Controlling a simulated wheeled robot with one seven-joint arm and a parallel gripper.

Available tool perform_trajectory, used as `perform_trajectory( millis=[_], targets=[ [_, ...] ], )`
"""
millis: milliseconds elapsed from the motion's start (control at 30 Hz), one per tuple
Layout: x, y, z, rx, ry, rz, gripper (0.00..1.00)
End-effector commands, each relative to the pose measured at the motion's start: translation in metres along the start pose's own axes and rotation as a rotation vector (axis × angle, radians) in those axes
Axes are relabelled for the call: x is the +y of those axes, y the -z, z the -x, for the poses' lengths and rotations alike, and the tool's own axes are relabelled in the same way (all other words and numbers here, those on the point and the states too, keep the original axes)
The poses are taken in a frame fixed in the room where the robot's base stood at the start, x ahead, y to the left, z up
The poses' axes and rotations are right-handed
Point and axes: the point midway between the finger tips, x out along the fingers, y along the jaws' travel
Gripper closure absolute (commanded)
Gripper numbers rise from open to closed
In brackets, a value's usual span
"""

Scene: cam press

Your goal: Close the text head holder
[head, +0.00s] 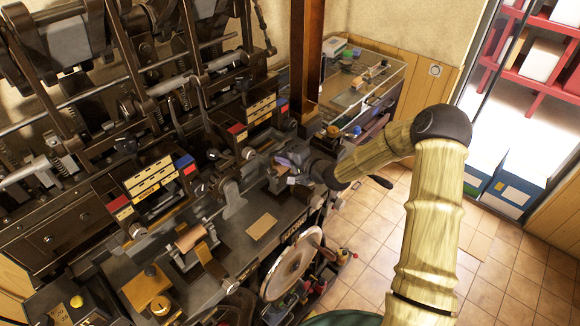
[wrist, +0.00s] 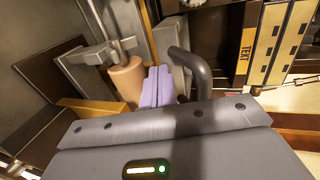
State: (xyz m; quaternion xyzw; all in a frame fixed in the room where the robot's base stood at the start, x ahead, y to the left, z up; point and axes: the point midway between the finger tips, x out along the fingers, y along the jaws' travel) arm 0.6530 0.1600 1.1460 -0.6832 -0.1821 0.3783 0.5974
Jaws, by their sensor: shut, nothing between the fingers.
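My gripper (head: 286,159) reaches in from the right over the press bed in the head view. In the wrist view its two purple fingers (wrist: 157,84) are shut together with nothing between them. A grey metal bracket (wrist: 172,52) with a dark curved handle (wrist: 190,62) stands just right of and beyond the fingers; it seems to be the text head holder, but I cannot tell for sure. A tan roller (wrist: 127,80) is close on the left of the fingers. Whether the fingers touch either part is unclear. The holder's open or shut position cannot be made out.
A panel marked TEXT (wrist: 247,42) with yellow label strips is at the right in the wrist view. The press bed (head: 225,262) carries another roller (head: 189,237) on the left. A large handwheel (head: 292,268) stands in front.

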Motion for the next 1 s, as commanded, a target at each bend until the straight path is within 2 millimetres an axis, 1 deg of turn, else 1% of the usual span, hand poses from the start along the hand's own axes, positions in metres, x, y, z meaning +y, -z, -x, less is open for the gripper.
perform_trajectory(
  millis=[233,367,467,700,1000],
  targets=[
    [0.001,0.000,0.003,-0.001,-0.001,0.000,1.00],
    [0.002,0.000,0.013,0.001,-0.001,0.000,1.00],
    [0.003,-0.001,0.029,0.000,-0.001,0.001,1.00],
    [0.002,0.000,0.074,0.002,-0.001,0.001,1.00],
    [0.001,0.000,0.127,0.002,0.000,0.001,1.00]
  ],
)
